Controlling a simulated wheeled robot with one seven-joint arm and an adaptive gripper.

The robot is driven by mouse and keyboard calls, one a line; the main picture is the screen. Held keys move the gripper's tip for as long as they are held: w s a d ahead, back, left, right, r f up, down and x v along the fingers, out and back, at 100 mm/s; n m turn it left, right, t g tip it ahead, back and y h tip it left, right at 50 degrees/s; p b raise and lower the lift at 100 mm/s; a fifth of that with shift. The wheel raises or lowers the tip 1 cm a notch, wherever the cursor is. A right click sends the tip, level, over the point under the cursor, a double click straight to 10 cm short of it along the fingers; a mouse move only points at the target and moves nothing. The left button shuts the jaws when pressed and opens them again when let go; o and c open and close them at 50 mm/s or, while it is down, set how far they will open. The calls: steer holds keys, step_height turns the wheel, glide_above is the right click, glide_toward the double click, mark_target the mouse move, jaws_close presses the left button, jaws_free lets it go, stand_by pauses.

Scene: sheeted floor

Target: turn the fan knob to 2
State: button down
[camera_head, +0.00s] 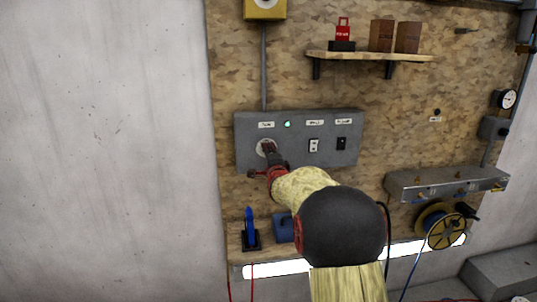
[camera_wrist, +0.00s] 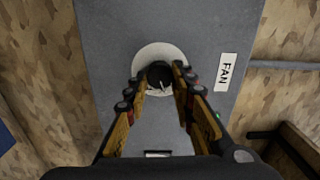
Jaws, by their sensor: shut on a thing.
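The fan knob (camera_wrist: 159,76) is a round black knob on a pale round dial plate (camera_wrist: 150,56), beside a white label reading FAN in the wrist view. My gripper (camera_wrist: 160,83) has its two fingers on either side of the knob and is shut on it. In the head view my gripper (camera_head: 268,153) reaches the left end of the grey control panel (camera_head: 300,165), in front of the pale dial (camera_head: 259,148). The fingers partly cover the knob and dial, and I cannot read which number the knob points to.
Two switches, one white (camera_head: 313,145) and one black (camera_head: 341,143), sit to the right on the panel, with a small green light (camera_head: 287,125) above. A wooden shelf (camera_head: 400,57) is higher up. A blue tool (camera_head: 249,228) stands on a ledge below.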

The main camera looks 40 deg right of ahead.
steer(key=shift+m, duration=0.6)
steer(key=c, duration=1.5)
jaws_free()
steer(key=v, duration=1.2)
steer(key=shift+f, duration=0.1)
